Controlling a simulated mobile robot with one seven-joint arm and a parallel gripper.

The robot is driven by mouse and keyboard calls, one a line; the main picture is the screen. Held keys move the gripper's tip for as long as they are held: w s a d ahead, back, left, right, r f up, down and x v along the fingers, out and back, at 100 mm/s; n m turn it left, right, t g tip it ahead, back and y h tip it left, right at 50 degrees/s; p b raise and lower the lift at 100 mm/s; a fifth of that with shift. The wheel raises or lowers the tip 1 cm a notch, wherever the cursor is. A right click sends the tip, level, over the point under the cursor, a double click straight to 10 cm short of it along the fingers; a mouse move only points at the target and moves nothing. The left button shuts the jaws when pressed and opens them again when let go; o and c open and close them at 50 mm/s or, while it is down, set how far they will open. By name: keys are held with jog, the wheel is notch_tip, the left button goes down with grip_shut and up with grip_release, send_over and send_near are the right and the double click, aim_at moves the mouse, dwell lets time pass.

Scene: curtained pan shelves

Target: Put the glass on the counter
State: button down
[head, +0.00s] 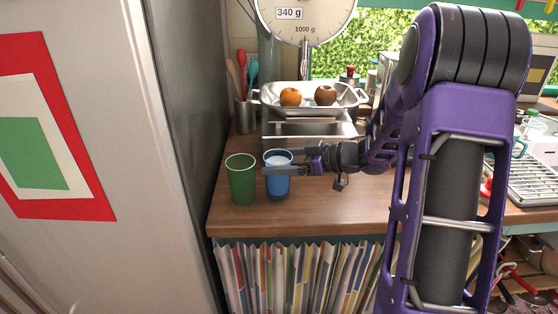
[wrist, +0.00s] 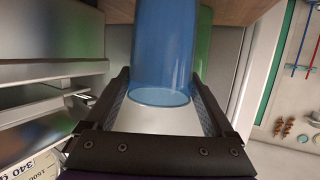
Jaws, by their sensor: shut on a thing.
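A blue glass (head: 277,187) is upright at the left end of the wooden counter (head: 325,208). Its base is on or very close to the counter top; I cannot tell if it touches. My gripper (head: 277,164) reaches in from the right and is shut on the blue glass near its rim, one finger in front and one behind. In the wrist view the blue glass (wrist: 165,45) stands between the two fingers (wrist: 163,98). A green glass (head: 242,182) stands upright on the counter just left of the blue one, with a small gap.
A kitchen scale with a metal pan (head: 308,96) holding two round fruits stands behind. A utensil pot (head: 246,116) is at the back left. A grey fridge-like cabinet (head: 100,150) borders the left. The counter right of the glasses is clear.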

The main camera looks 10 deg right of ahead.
jog(key=shift+f, duration=0.15)
grip_release()
jog(key=shift+f, duration=0.1)
jog(key=p+v, duration=0.1)
jog(key=v, duration=1.6)
jog(key=shift+r, duration=0.25)
jog(key=shift+s+d, duration=0.1)
jog(key=shift+d, duration=0.05)
jog(key=shift+c, duration=0.3)
grip_shut()
dwell(0.7)
